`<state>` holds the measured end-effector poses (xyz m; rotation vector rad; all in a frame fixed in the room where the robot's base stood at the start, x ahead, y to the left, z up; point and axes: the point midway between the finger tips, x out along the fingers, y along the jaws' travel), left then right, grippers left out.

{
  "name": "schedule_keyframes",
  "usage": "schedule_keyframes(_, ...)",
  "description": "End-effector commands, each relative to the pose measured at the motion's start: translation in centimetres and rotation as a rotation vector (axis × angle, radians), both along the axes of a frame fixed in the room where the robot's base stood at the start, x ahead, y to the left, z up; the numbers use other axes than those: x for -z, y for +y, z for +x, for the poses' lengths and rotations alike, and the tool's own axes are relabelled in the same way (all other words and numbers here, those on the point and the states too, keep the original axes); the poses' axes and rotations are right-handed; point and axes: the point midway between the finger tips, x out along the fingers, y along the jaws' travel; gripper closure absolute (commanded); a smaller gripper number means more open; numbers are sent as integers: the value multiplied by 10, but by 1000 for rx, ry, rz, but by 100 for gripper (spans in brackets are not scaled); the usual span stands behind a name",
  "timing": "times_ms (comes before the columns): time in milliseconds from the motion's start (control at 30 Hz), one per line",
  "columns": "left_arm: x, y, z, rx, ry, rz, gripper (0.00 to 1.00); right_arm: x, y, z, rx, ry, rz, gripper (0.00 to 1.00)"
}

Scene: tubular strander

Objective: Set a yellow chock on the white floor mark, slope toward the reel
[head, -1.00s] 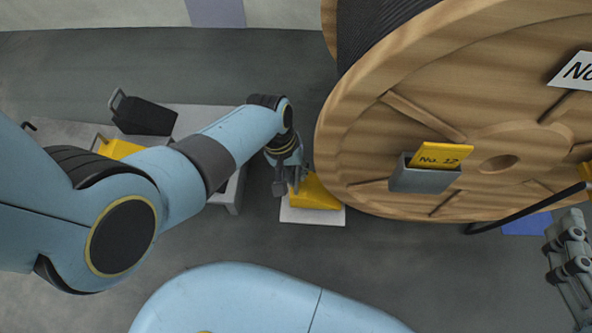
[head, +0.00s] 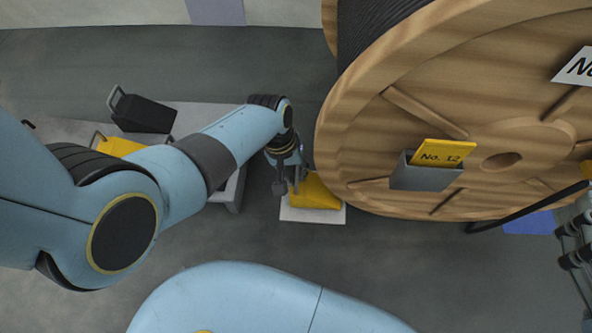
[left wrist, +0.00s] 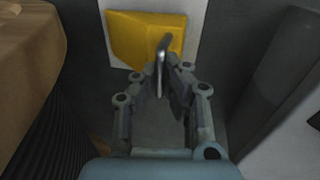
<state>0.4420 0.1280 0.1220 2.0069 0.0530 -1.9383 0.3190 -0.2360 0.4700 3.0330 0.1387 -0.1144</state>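A yellow chock (head: 316,192) sits on or just over the white floor mark (head: 312,215), close to the lower left rim of the wooden reel (head: 352,150). The left wrist view shows the chock (left wrist: 143,36) over the white mark (left wrist: 117,61), with its thin metal handle (left wrist: 161,62) between my left fingers. My left gripper (head: 287,187) is at the chock's left side; its fingers (left wrist: 161,84) converge and look shut on the handle. Which way the slope faces is hard to tell. My right gripper (head: 575,245) is cut by the right edge.
Another yellow chock (head: 118,147) and a black chock-like block (head: 143,115) with a handle are on a grey bench (head: 200,118) at the left. A grey holder (head: 425,178) with a No. 12 card is on the reel's face. A blue floor patch (head: 528,223) lies at the right.

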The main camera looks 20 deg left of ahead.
Motion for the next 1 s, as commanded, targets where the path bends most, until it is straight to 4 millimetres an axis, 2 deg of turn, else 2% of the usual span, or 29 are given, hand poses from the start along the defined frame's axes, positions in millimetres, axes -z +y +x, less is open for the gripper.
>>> schedule_keyframes(333, 7, 0, 0, 0, -1, -1, 100, 5, 0, -1, 1, 5, 1, 60)
schedule_keyframes(400, 6, 0, 1, 0, -2, 0, 86, 5, 0, 0, 0, 4, 1, 60)
schedule_keyframes(533, 6, 0, 1, 0, -1, -1, 69, 4, 0, 0, 1, 4, 1, 60)
schedule_keyframes(567, 6, 0, 0, 0, -1, -1, 67, 4, 0, 0, 1, 4, 1, 60)
schedule_keyframes(833, 6, 0, 0, 0, 1, 0, 67, 5, 0, 0, 1, 4, 1, 60)
schedule_keyframes(1000, -7, 3, -1, 0, -1, 0, 67, 5, 0, 0, 1, 4, 1, 60)
